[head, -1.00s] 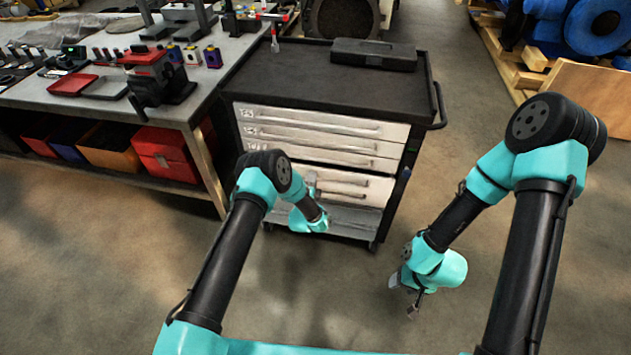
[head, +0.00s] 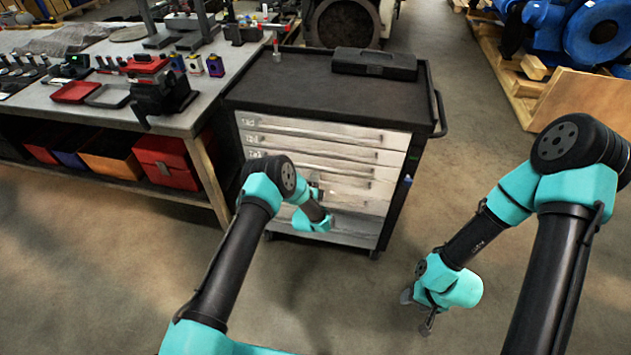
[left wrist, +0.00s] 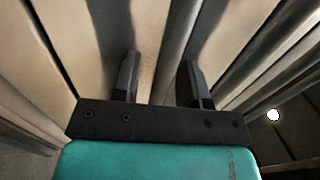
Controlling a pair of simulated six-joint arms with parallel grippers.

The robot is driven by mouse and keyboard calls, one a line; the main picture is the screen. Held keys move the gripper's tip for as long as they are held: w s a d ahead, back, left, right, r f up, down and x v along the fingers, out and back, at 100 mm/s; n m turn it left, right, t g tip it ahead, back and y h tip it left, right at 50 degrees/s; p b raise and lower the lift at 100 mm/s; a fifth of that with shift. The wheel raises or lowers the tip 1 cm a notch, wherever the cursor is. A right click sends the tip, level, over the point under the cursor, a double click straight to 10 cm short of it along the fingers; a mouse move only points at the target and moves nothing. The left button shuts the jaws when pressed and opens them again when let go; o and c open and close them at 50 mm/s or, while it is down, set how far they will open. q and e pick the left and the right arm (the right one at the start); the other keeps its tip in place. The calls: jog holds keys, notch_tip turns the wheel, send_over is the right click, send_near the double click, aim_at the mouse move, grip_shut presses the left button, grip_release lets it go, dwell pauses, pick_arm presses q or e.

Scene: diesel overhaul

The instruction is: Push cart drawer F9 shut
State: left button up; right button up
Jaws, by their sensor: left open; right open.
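The grey tool cart (head: 250,98) stands ahead of me with a stack of pale drawers (head: 330,150) facing me. I cannot read the labels well enough to pick out F9. The drawer fronts look about flush in the head view, though my left arm hides part of the lower ones. My left gripper (head: 317,192) is at the lower drawers. In the left wrist view its two fingers (left wrist: 160,78) are apart with nothing between them, close to the pale fronts; contact is unclear. My right gripper (head: 417,310) is open and empty above the floor, right of the cart.
A workbench (head: 212,100) with a vise (head: 160,92) stands close on the left, with bins below. Pallets (head: 500,70) are at the back right. Floor right of the cart is free.

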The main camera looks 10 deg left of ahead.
pick_arm(q)
jog(key=shift+s, duration=0.1)
jog(key=s+f, duration=0.3)
jog(key=s, duration=1.4)
jog(key=shift+a+f, duration=0.2)
jog(key=shift+a, duration=0.25)
jog(key=shift+w, duration=0.1)
jog(key=s+a+r+n+g+h, duration=0.1)
jog(key=s+a+r+n+g, duration=0.1)
jog(key=s+n+g, duration=0.4)
jog(key=s+a+r+n+g+h, duration=0.1)
jog(key=s+a+r+n+g, duration=0.1)
jog(key=s+n+g, duration=0.5)
jog(key=s+a+r+n+g+h, duration=0.1)
jog(key=s+a+n+g, duration=0.2)
jog(key=s, duration=1)
jog(key=n+g, duration=0.3)
jog(key=n, duration=0.1)
jog(key=shift+s+a+r, duration=0.2)
jog(key=shift+a+r, duration=0.2)
